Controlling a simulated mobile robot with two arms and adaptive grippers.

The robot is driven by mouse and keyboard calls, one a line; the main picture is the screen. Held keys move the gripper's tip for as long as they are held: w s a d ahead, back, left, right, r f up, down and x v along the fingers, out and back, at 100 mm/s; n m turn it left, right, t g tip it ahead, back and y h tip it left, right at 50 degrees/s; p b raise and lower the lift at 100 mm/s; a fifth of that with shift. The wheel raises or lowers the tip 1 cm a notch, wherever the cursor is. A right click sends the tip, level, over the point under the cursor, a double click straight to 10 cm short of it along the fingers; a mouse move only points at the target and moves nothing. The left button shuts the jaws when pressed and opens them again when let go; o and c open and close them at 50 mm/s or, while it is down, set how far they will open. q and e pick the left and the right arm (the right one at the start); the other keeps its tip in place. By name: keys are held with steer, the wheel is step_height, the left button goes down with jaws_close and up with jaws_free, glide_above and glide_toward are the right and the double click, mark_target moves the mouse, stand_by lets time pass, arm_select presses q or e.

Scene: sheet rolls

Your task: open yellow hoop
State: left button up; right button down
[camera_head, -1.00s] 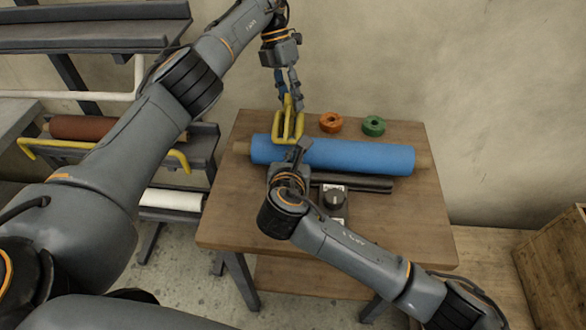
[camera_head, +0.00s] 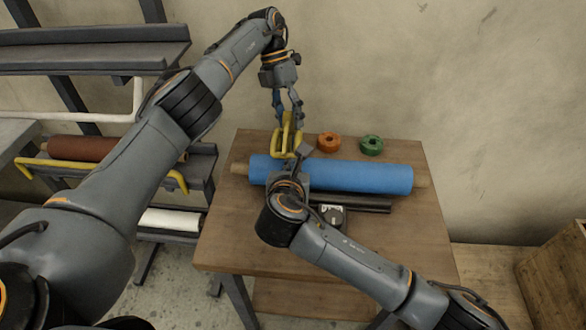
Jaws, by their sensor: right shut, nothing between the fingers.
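The yellow hoop (camera_head: 277,143) stands at the back edge of the blue roll (camera_head: 350,178), near its left end. The roll lies across the table. My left gripper (camera_head: 288,113) comes down from above onto the top of the hoop. Its fingers are at the hoop's upper bar, and I cannot tell whether they grip it. My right gripper (camera_head: 303,153) is shut and empty. It is over the roll just right of the hoop, and its arm hides part of the roll. I cannot tell whether it touches the hoop.
An orange ring (camera_head: 329,141) and a green ring (camera_head: 372,145) lie behind the roll. A dark bar (camera_head: 365,203) and a small device (camera_head: 333,217) are in front of it. The wooden table (camera_head: 415,235) is clear at front right. A rack (camera_head: 200,165) with rolls stands left.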

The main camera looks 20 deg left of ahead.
arm_select(q)
steer(key=shift+s+a+f, duration=0.1)
steer(key=shift+s+f, duration=0.1)
